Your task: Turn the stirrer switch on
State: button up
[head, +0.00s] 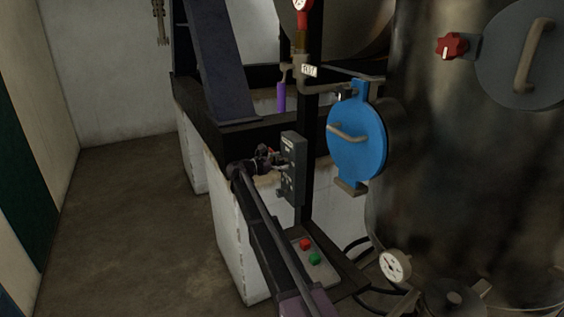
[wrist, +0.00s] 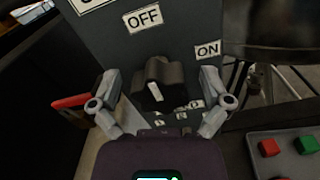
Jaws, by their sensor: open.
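The stirrer switch box (head: 293,172) is a dark upright panel on a black post in the head view. In the wrist view its black knob (wrist: 172,75) sits below an OFF label (wrist: 143,17), with an ON label (wrist: 208,50) to the right. The knob's ridge runs roughly up and down, its upper end nearer OFF; a white mark shows on its lower part. My gripper (head: 274,158) is at the box's face. In the wrist view my gripper (wrist: 162,90) is open, one finger on each side of the knob. Contact cannot be told.
A red button (head: 305,244) and green button (head: 315,258) sit on a grey plate below the box. A blue round cover (head: 357,140) and a big dark tank (head: 470,180) stand to the right. A red lever (wrist: 70,101) is left of my fingers. Floor at left is clear.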

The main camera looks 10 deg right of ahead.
jog(key=c, duration=1.2)
jog(key=shift+d, duration=0.15)
